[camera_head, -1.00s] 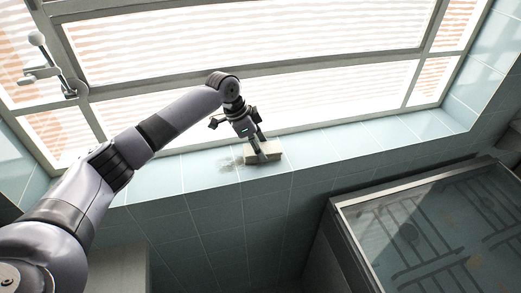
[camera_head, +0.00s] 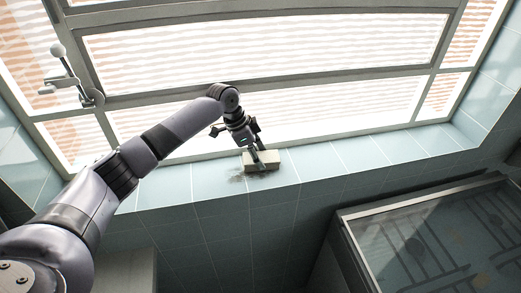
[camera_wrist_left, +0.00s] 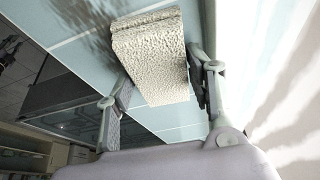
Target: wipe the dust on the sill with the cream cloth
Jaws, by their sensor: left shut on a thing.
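The cream cloth (camera_head: 268,161) is a thick folded pad on the tiled window sill (camera_head: 335,160). It also shows in the left wrist view (camera_wrist_left: 150,60), with a rough, bumpy surface. My left gripper (camera_head: 256,160) is shut on the cloth from above, one finger on each side of it. The dust (camera_head: 238,178) is a dark smudge on the sill, just left of and in front of the cloth. It shows as grey streaks (camera_wrist_left: 92,25) beyond the cloth in the left wrist view. Whether dust lies under the cloth is hidden. My right gripper is not in view.
A window with a frame (camera_head: 255,81) rises behind the sill, with a handle (camera_head: 76,75) at the left. A glass-topped unit with a metal rim (camera_head: 350,235) stands below at the right. The sill right of the cloth is clear.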

